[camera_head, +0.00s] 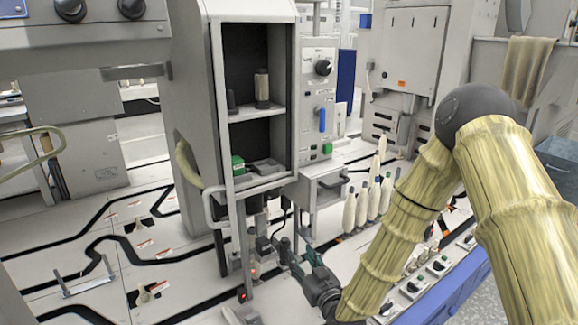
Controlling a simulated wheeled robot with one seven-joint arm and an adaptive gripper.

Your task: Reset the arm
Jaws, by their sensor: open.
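My arm (405,215), in a tan ribbed sleeve with a dark elbow, comes in from the right and bends down to the lower middle. My gripper (297,249) is at its end, with dark fingers spread apart and pointing up and left. I see nothing held between them. The gripper is in front of the lower part of the grey cabinet (214,110), near its thin post. Part of the machine behind the fingers is hidden.
Several pale bobbins (361,206) stand upright just right of the gripper. The cabinet's shelves hold a bobbin (262,88) and a green box (238,165). Black tracks cross the pale surface at left.

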